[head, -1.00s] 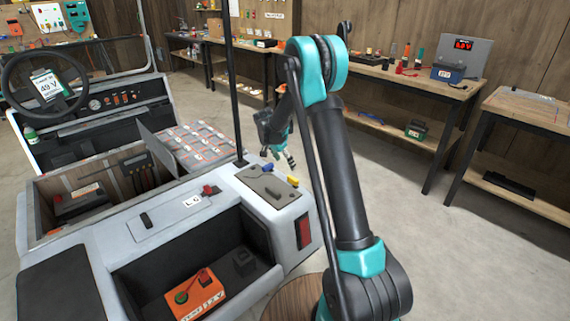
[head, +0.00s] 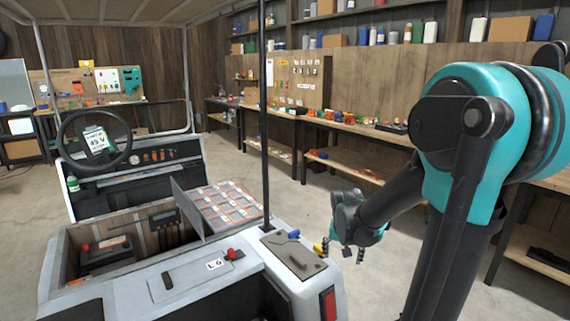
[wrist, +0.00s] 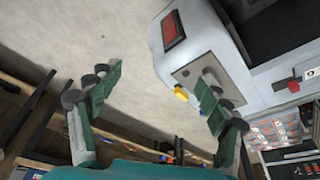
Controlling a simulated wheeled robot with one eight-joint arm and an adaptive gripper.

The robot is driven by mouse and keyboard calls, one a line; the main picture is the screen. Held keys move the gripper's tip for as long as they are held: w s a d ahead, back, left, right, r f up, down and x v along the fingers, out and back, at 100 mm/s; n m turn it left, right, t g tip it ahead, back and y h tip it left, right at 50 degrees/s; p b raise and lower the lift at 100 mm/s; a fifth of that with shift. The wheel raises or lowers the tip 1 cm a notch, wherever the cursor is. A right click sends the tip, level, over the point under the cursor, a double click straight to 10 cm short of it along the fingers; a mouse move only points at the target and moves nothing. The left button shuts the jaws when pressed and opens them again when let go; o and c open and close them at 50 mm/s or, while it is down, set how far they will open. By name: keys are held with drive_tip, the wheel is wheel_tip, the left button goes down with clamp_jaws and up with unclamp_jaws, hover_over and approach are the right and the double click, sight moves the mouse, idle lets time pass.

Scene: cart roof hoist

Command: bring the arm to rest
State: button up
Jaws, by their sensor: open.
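My gripper (head: 339,253) hangs at the end of my teal and black arm, to the right of the cart's rear corner in the head view. In the wrist view my gripper (wrist: 158,92) has its two fingers wide apart with nothing between them. Beyond the fingers are bare floor and the corner of the white cart (wrist: 210,35). The right finger overlaps the cart's grey plate in that view; I cannot tell whether they touch.
The cart (head: 130,285) has a thin black post (head: 263,120), a steering wheel (head: 94,140) and an open bay with a raised lid. A blue plug (head: 293,234) and a yellow plug (head: 318,248) sit at its corner. Workbenches (head: 345,128) line the wall. Floor between is clear.

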drive_tip(key=s+f+n, duration=0.1)
drive_tip(key=s+n, duration=0.1)
drive_tip(key=s, duration=0.5)
drive_tip(key=s+f+n+y, duration=0.1)
drive_tip(key=s+f, duration=0.1)
drive_tip(key=s, duration=0.6)
drive_tip(key=shift+s+d+f+n+t, duration=0.15)
drive_tip(key=shift+d+f+n+t, duration=0.15)
drive_tip(key=shift+n+t, duration=0.1)
